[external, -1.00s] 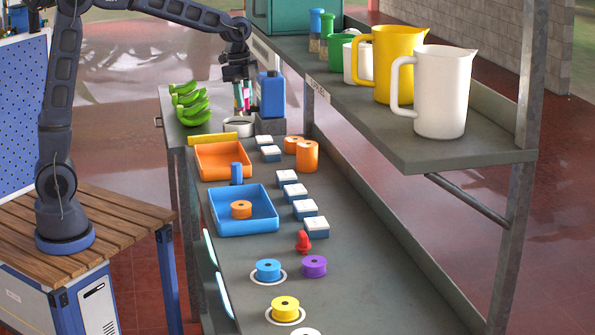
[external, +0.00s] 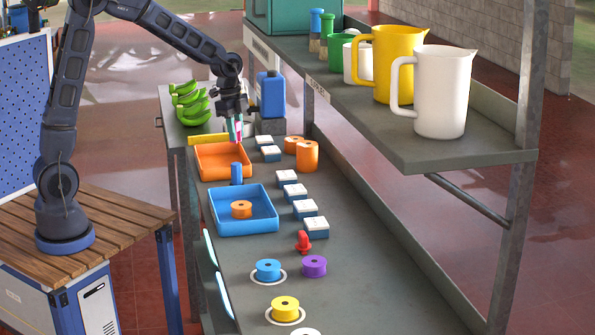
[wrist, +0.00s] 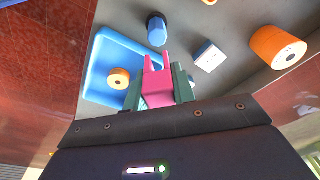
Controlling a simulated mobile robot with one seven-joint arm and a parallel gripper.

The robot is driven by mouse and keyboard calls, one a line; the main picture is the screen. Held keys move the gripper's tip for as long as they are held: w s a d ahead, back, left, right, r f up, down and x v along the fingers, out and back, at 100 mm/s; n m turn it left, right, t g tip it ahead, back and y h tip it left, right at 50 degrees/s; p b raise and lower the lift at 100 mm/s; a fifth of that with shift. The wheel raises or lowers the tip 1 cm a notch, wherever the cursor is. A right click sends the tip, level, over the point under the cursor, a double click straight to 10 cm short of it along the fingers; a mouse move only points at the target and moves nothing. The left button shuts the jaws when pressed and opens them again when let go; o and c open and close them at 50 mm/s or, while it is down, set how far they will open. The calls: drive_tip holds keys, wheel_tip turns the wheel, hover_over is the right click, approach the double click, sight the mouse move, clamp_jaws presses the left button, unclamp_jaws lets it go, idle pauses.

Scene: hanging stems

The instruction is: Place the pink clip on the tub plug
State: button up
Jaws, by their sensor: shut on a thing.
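My gripper (external: 235,125) is shut on the pink clip (external: 239,131) and holds it above the far right part of the orange tray. In the wrist view the pink clip (wrist: 157,87) sits between the green fingers of my gripper (wrist: 159,88), its two prongs pointing away from the wrist. A small red knobbed piece (external: 303,242) stands on the bench right of the blue tray, well apart from the clip. It may be the tub plug, but I cannot tell for sure.
The orange tray (external: 215,171) and blue tray (external: 219,226) lie along the bench's left side, with a blue cylinder (external: 236,173) between them. Several blue-white blocks (external: 295,190) line the middle. A blue jug (external: 271,94) stands behind, and a shelf (external: 400,145) overhangs the right.

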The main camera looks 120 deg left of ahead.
drive_tip(key=shift+f, duration=3.5)
drive_tip(key=o, duration=1)
drive_tip(key=shift+f, duration=0.1)
drive_tip(key=shift+c, duration=0.2)
wheel_tip(320, 180, up, 12)
drive_tip(key=s, duration=0.1)
drive_tip(key=shift+s, duration=0.4)
